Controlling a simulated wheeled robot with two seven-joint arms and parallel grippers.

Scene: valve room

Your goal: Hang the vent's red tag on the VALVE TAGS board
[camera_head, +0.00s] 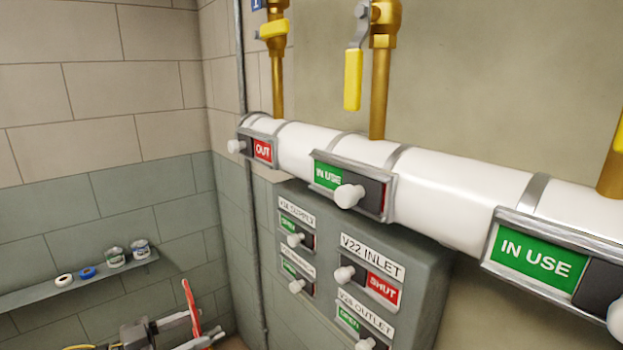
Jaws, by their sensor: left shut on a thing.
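My left gripper (205,338) is low at the bottom left of the head view. It is shut on a thin red thing, seen nearly edge-on, which looks like the red tag (190,303). The tag stands up from the fingers, slightly tilted. Its face and any hole or loop cannot be made out. No board lettered VALVE TAGS shows in this view. My right gripper is not in view.
A grey status panel (425,262) with labelled sliders hangs below a white pipe (450,195). The pipe carries OUT (262,150) and IN USE (327,176) sliders. Brass valves with yellow handles (353,80) stand above. A shelf (30,296) at left holds tape rolls and tins.

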